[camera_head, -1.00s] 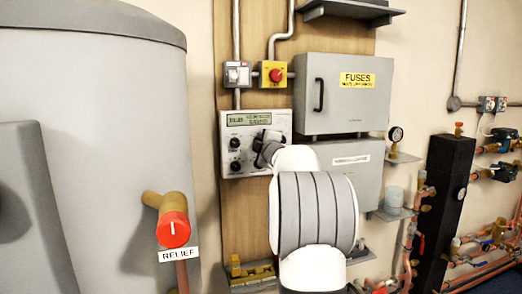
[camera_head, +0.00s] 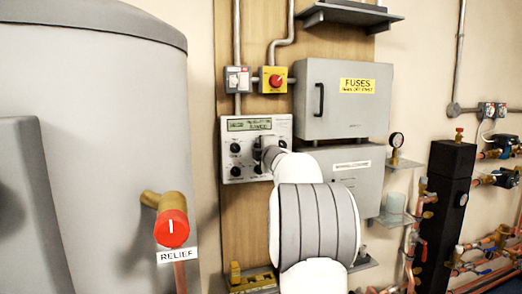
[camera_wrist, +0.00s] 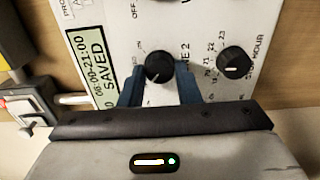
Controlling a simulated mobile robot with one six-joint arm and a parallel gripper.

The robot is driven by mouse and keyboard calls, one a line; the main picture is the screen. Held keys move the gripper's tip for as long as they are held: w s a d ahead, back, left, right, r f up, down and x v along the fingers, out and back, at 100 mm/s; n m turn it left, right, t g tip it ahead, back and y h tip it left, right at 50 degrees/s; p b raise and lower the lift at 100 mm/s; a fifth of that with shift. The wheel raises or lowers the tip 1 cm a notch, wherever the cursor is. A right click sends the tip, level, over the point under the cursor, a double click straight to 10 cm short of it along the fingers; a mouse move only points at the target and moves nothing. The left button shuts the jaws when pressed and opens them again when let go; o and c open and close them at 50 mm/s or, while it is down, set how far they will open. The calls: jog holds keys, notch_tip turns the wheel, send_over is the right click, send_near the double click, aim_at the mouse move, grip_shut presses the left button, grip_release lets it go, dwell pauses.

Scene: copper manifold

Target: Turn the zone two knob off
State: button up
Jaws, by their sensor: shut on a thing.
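The zone two knob (camera_wrist: 158,66) is a round black dial with a pale pointer line, on a white control panel (camera_head: 230,127). In the wrist view, part of its label reads "NE 2", and its pointer line slants toward the lower left of the picture. My gripper (camera_wrist: 159,80) has its blue fingers on either side of this knob and is shut on it. In the head view, my gripper (camera_head: 268,151) is at the panel's right part and hides the knob. The panel's display (camera_wrist: 91,65) reads "06:00-21:00 SAVED" in the wrist view.
Another black knob (camera_wrist: 235,62), marked with hour numbers, sits close beside my gripper. A red emergency button (camera_head: 276,81) and a grey switch (camera_head: 237,79) are above the panel. A grey fuse box (camera_head: 342,115) is right of it. The red relief valve (camera_head: 172,228) stands left.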

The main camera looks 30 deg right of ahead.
jog(key=o, duration=1)
jog(key=shift+c, duration=0.2)
jog(key=shift+s, duration=0.15)
jog(key=b+v, duration=0.1)
jog(key=v, duration=0.6)
jog(key=shift+s, duration=0.25)
jog(key=shift+f, duration=0.1)
